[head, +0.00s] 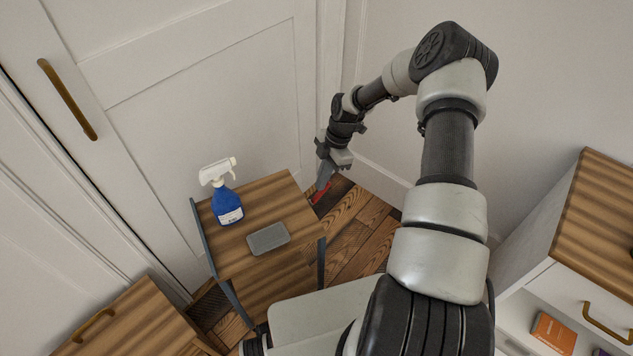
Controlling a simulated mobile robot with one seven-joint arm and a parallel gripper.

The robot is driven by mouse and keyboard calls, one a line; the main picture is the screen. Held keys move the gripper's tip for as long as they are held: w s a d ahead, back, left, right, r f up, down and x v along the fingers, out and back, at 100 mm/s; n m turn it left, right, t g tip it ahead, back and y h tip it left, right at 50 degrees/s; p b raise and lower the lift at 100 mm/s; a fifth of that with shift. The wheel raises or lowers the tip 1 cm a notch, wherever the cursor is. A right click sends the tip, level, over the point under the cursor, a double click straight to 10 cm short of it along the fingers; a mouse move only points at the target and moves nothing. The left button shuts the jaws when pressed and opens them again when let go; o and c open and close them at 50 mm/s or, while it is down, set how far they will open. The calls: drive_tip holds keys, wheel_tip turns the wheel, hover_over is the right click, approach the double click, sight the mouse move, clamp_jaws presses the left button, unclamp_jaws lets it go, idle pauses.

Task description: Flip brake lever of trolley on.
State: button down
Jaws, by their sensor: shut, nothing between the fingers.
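The trolley (283,196) has a striped wooden top and dark grey metal frame, standing in front of the white door. A small red lever (321,192) shows low beside the trolley's far right corner; it looks like the brake lever. My gripper (325,179) is shut and empty, pointing down just above the red lever. I cannot tell whether the fingertips touch it. The lever's mount and part of its length are hidden.
A blue spray bottle (227,205) with a white head and a grey flat box (268,238) are on the trolley top. A wooden-topped cabinet (598,225) stands at the right, another (135,322) at lower left. Bare plank floor (362,235) lies right of the trolley.

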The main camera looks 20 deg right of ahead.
drive_tip(key=d, duration=0.1)
drive_tip(key=d+f+b, duration=0.1)
drive_tip(key=d+b, duration=0.1)
drive_tip(key=shift+w+f, duration=0.25)
drive_tip(key=shift+f, duration=0.05)
drive_tip(key=shift+s+a+f, duration=0.15)
drive_tip(key=shift+a+f, duration=0.15)
drive_tip(key=shift+a, duration=0.4)
